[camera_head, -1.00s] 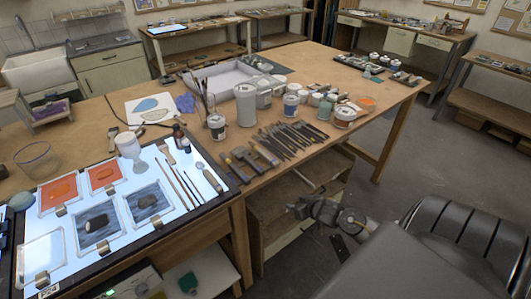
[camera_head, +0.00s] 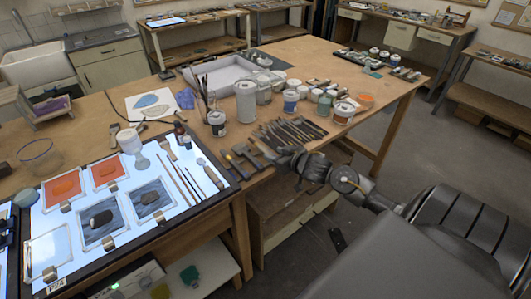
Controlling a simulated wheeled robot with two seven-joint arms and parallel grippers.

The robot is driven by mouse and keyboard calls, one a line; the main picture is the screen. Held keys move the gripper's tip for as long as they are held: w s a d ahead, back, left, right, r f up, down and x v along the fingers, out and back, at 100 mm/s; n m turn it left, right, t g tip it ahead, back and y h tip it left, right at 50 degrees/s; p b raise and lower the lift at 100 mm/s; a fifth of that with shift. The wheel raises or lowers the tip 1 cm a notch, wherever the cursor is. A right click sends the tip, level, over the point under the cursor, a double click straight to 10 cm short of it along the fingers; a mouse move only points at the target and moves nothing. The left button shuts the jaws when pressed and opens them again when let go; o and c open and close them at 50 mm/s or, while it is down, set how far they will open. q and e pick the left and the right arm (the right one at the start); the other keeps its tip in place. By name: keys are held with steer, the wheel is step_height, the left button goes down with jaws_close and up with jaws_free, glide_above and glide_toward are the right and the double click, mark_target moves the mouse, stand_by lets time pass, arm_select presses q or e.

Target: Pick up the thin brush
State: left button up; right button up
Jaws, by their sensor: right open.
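Slim brushes lie side by side on the lit panel (camera_head: 150,222), toward its right side. One thin brush (camera_head: 174,181) has a long narrow handle, and another slim one (camera_head: 191,182) lies just right of it. I cannot tell for sure which is the thinnest. My right gripper (camera_head: 280,157) is open and empty, beyond the panel's right edge, by the table's front edge near the row of dark tools. It is apart from the thin brushes. My left gripper is not in view.
Dark-handled tools (camera_head: 290,132) lie in a row near the table's front edge, with hammer-like tools (camera_head: 245,155) beside them. A glass bowl (camera_head: 40,158) is at the left.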

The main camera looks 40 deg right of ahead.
mark_target(267, 152)
steer(key=shift+p+x, duration=0.9)
steer(key=shift+x, duration=1.45)
steer(key=shift+w+d+f, duration=0.1)
steer(key=shift+w+f, duration=0.05)
steer(key=shift+f, duration=0.15)
steer(key=shift+c, duration=0.2)
jaws_close()
